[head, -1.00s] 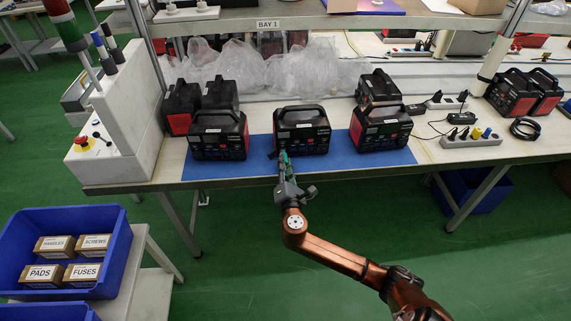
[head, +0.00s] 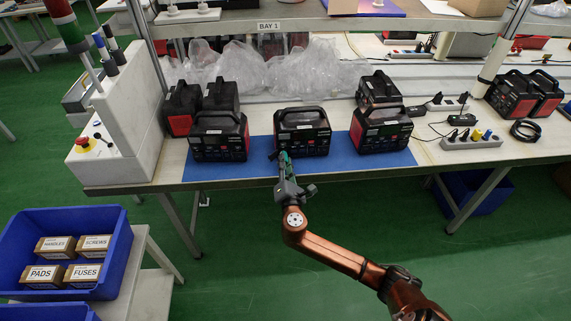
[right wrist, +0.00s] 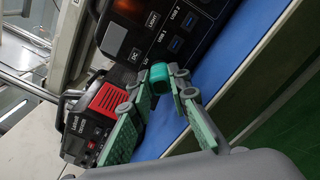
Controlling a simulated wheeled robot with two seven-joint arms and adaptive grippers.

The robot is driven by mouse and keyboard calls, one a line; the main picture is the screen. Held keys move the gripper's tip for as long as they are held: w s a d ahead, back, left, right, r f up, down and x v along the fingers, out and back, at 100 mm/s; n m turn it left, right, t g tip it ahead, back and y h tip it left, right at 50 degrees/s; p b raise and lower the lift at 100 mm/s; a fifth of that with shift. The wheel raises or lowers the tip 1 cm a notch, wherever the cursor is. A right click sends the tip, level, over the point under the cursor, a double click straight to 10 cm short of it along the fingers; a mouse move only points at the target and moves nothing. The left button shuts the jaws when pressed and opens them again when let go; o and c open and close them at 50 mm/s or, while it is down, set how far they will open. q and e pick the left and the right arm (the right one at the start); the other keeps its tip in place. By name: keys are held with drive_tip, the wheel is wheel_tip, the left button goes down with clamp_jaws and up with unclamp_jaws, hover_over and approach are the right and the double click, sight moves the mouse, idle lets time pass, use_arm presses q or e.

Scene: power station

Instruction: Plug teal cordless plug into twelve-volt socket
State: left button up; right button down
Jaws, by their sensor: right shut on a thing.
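The teal plug (right wrist: 158,78) is a short cylinder between the fingertips of my right gripper (right wrist: 160,88), which is shut on it. The middle power station (head: 302,131), black with a handle, stands on the blue mat (head: 345,165). In the right wrist view its front panel (right wrist: 172,30) shows USB ports and printed labels. The plug is close to the panel's lower part; contact cannot be told. The twelve-volt socket cannot be made out clearly near the plug. In the head view my right gripper (head: 284,160) reaches the station's front from below. My left gripper is out of view.
Similar power stations stand left (head: 218,136) and right (head: 381,129) on the mat, with others behind. A power strip (head: 470,140) with plugs lies at the right. Clear plastic bags (head: 250,66) lie behind. A blue bin (head: 118,240) of boxes is at lower left.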

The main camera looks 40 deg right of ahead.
drive_tip(key=shift+w+d, duration=0.1)
drive_tip(key=shift+w, duration=0.05)
idle(0.5)
drive_tip(key=c, duration=1.7)
unclamp_jaws()
drive_tip(key=shift+c, duration=0.2)
drive_tip(key=v, duration=1.2)
drive_tip(key=shift+f, duration=0.15)
